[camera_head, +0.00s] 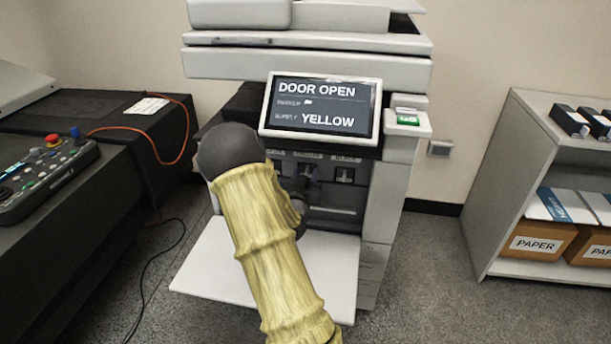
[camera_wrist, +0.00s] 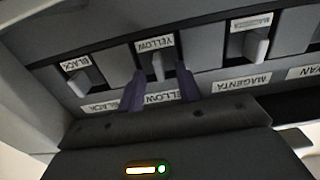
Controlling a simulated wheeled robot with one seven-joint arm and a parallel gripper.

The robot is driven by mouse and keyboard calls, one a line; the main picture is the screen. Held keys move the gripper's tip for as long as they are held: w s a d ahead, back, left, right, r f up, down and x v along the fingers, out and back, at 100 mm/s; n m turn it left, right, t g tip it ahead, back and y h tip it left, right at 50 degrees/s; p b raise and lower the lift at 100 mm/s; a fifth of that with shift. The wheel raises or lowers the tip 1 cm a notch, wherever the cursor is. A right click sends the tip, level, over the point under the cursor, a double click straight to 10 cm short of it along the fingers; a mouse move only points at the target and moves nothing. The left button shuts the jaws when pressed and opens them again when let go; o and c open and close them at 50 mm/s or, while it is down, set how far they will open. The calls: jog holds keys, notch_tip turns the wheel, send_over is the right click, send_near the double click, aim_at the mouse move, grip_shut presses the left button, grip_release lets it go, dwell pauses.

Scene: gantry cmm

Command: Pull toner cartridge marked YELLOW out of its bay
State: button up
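The printer's front door (camera_head: 220,265) is folded down and its cartridge bays show behind it. In the wrist view the bay marked YELLOW has a pale grey pull tab (camera_wrist: 157,66) between BLACK and MAGENTA. My gripper (camera_wrist: 159,82) is open, with one dark purple finger on each side of the YELLOW tab and visible gaps between them. Whether the fingertips reach past the tab is hard to tell. In the head view my arm hides much of the bay front, and my gripper (camera_head: 303,175) shows only in part.
The BLACK tab (camera_wrist: 80,82) and MAGENTA tab (camera_wrist: 256,46) sit to either side. The printer screen (camera_head: 321,106) above the bays reads DOOR OPEN and YELLOW. A shelf (camera_head: 515,130) with paper boxes stands right; a dark bench with a control panel (camera_head: 45,175) stands left.

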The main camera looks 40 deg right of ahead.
grip_shut()
jog(key=shift+a, duration=0.1)
jog(key=shift+s+a, duration=0.45)
jog(key=b+v, duration=0.1)
jog(key=v, duration=0.5)
